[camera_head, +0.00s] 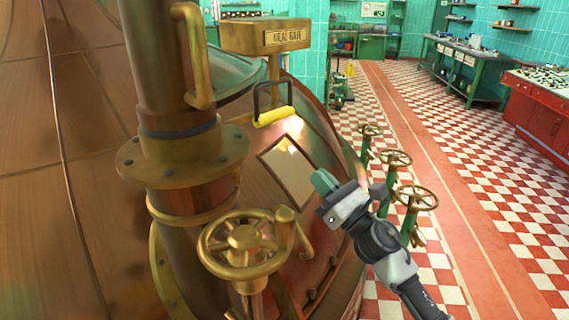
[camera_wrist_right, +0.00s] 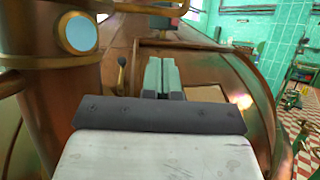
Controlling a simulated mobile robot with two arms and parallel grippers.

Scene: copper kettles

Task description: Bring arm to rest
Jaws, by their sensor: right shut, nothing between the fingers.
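My right gripper (camera_head: 322,181) comes in from the lower right in the head view, in front of the copper kettle (camera_head: 95,190). Its green fingers are together with nothing between them. In the right wrist view the fingers of the right gripper (camera_wrist_right: 161,72) stand side by side, closed, pointing at the kettle's curved copper side. In the head view the fingertips overlap the edge of a pale rectangular panel (camera_head: 288,170) on the kettle; I cannot tell whether they touch it. My left gripper is not in view.
A brass handwheel (camera_head: 243,243) and thick pipe (camera_head: 160,90) stand left of the gripper. A yellow-gripped handle (camera_head: 274,116) hangs below the "MEAL GATE" box (camera_head: 265,37). Green-stemmed valve wheels (camera_head: 415,197) stand close behind my arm. The checkered floor (camera_head: 500,200) at right is open.

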